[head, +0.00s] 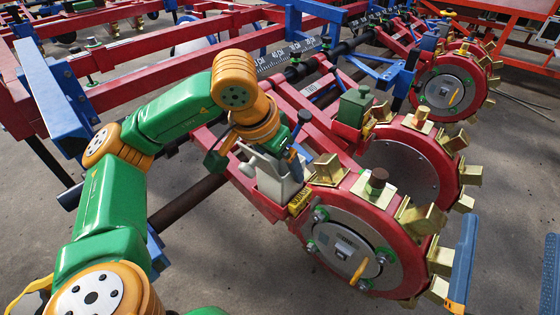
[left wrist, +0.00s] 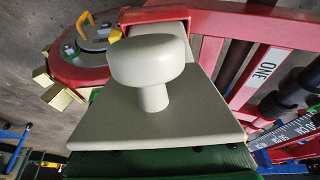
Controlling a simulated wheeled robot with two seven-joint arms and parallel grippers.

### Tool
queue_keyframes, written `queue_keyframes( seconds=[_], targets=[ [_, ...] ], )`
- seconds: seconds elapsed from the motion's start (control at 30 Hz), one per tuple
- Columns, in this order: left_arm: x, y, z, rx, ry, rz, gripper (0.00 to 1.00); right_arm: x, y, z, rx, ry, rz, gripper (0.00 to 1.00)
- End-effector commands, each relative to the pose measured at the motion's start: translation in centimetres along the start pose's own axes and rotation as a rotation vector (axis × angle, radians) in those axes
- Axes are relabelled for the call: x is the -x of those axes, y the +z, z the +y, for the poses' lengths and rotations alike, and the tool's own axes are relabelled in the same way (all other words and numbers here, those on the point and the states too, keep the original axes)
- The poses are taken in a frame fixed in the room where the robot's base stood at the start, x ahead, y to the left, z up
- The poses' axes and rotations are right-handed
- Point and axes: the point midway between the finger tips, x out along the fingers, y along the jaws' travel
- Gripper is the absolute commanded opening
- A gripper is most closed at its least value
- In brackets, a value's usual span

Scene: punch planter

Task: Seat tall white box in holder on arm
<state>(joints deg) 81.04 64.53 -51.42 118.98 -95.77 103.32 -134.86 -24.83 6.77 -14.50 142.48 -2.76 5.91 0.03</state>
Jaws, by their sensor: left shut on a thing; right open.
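The tall white box (head: 281,188) stands roughly upright at the wheel end of the nearest red arm, just behind the yellow label (head: 299,201). Its lower end is hidden, so I cannot tell how deep it sits in the holder. My left gripper (head: 297,150) is shut on the white box near its top, with a blue finger against it. In the left wrist view the box's pale top (left wrist: 150,115) with its round knob fills the middle, beside the red arm. My right gripper (head: 508,268) is open and empty at the lower right edge, its blue fingers apart.
A red punch wheel (head: 345,245) with brass cups stands just right of the box. A green box (head: 355,106) sits on the neighbouring red arm, with more wheels behind. Red frame beams (head: 160,80) fill the upper left. Bare floor lies below.

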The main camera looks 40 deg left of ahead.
Motion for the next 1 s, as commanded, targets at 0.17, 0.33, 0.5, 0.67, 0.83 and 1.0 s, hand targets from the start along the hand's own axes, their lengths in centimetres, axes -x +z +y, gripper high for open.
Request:
queue_keyframes(
  seconds=[0.17, 0.33, 0.5, 0.67, 0.83, 1.0],
  targets=[
    [-0.5, 0.2, 0.0, 0.0, 0.0, 0.001, 0.0, 0.3, 0.4, 0.0, 0.0, 0.0, 0.0, 1.0],
    [-0.9, 0.4, 0.0, 0.0, 0.0, 0.001, 0.0, 0.5, 0.7, 0.0, 0.0, 0.0, 0.0, 1.0],
    [-0.8, 0.3, 0.0, 0.0, 0.0, 0.001, 1.0, 0.4, 0.6, 0.0, 0.0, 0.0, 0.0, 1.0],
    [0.1, 0.2, 0.0, 0.0, 0.0, 0.002, 1.0, 0.1, 0.1, 0.0, 0.0, 0.0, 0.0, 1.0],
    [4.0, 0.0, 0.0, 0.0, 0.0, 0.003, 1.0, -1.1, -1.7, 0.1, 0.0, 0.0, 0.0, 1.0],
    [6.3, 0.2, 0.0, -0.001, 0.0, 0.002, 1.0, -1.6, -2.5, 0.1, 0.0, 0.0, 0.0, 1.0]
  ],
)
